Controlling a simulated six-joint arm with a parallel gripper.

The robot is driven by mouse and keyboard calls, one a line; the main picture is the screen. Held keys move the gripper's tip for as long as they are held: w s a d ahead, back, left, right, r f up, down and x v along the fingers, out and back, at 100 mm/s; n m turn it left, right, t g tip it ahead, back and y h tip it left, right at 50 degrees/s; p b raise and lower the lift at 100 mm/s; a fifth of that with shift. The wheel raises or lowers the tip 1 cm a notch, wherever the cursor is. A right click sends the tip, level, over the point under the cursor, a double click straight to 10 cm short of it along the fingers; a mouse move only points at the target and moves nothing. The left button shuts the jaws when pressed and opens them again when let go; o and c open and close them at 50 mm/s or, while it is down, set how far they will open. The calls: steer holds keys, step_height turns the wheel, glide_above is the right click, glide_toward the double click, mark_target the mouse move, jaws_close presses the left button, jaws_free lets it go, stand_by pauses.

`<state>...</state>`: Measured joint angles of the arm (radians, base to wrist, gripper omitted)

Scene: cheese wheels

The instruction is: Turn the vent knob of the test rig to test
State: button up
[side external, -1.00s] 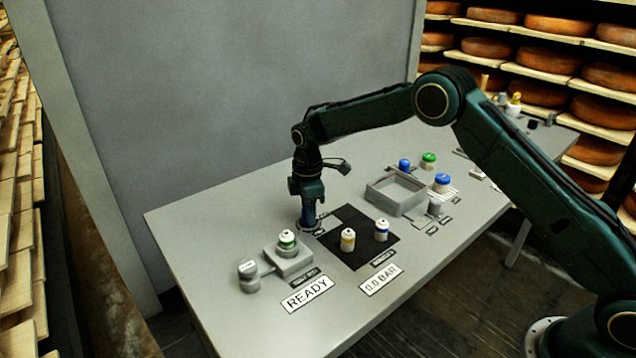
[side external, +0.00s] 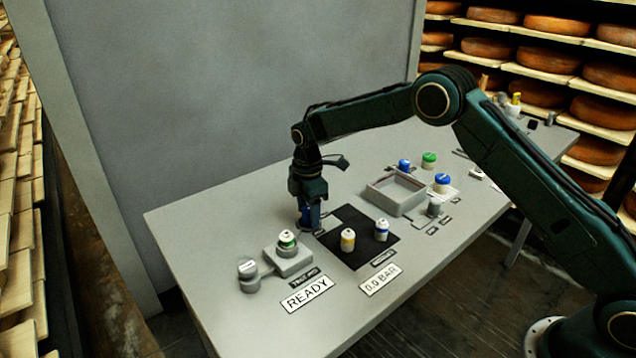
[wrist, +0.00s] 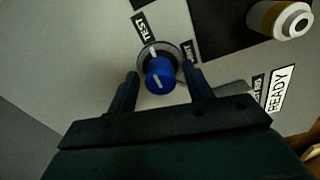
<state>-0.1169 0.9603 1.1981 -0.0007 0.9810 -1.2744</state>
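The vent knob (wrist: 160,76) is a blue cap with a white line, on a round grey base with a white mark towards the TEST label (wrist: 145,27). A second label (wrist: 187,50), hard to read, lies to its right. My gripper (wrist: 160,72) has one finger on each side of the knob, with narrow gaps showing, so it looks open around it. In the side external view my gripper (side external: 309,222) points down at the table beside the black mat, hiding most of the knob. The white line on the cap leans roughly towards TEST.
A black mat (side external: 350,258) holds a yellow-banded and a blue-banded piece. A green-banded piece (side external: 287,239) sits on a grey block near the READY sign (side external: 307,294) and a grey knob (side external: 248,270). An open grey tray (side external: 395,207) stands farther back.

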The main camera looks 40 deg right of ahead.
mark_target(308, 208)
steer(key=shift+r, duration=0.15)
step_height(308, 208, up, 14)
steer(key=shift+f, duration=0.2)
stand_by(0.7)
